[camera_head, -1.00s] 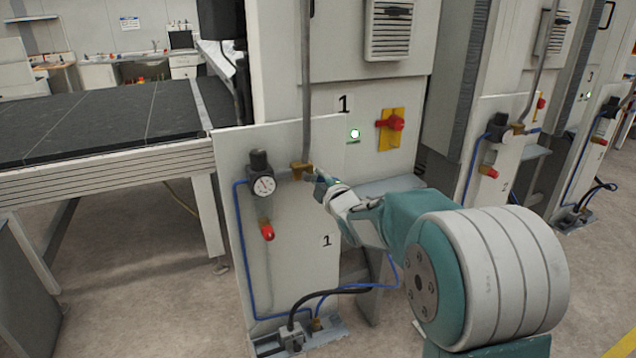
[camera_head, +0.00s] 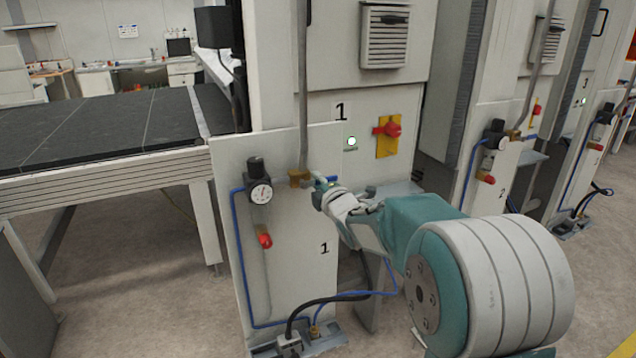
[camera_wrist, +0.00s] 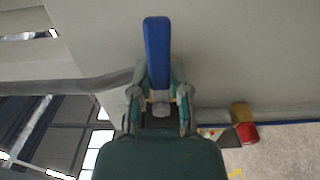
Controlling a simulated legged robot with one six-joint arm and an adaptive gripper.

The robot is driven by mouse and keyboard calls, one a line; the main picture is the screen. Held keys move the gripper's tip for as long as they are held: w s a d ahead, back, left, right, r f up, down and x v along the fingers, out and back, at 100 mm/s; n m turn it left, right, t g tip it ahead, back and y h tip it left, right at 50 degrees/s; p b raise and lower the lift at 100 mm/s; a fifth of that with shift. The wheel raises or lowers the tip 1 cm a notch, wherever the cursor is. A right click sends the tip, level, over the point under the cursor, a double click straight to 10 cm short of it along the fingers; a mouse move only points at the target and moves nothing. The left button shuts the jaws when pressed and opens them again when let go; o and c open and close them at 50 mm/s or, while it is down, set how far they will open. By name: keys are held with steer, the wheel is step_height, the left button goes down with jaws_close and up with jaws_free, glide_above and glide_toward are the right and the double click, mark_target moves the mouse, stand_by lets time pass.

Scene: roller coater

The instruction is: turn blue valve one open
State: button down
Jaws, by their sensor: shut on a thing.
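The blue valve handle (camera_wrist: 158,50) shows in the wrist view as a flat blue bar standing out from between my fingers. In the head view only a small blue piece (camera_head: 333,179) of it shows, beside the brass valve body (camera_head: 299,178) on the panel marked 1. My gripper (camera_head: 321,187) is at the right of the brass body, shut on the blue handle. In the wrist view the fingers of my gripper (camera_wrist: 159,100) are on both sides of the handle's lower part. The stem behind the fingers is hidden.
A pressure gauge (camera_head: 261,193) and a red knob (camera_head: 265,241) are on the panel left of my gripper. A vertical grey pipe (camera_head: 303,90) rises above the brass body. A red switch on a yellow plate (camera_head: 389,136) is behind. A blue hose (camera_head: 240,250) runs down the panel.

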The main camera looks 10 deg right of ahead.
steer(key=shift+a+f, duration=0.1)
steer(key=shift+f, duration=0.15)
steer(key=c, duration=0.6)
jaws_free()
steer(key=shift+a+r, duration=0.1)
steer(key=shift+a, duration=0.05)
steer(key=v, duration=1.2)
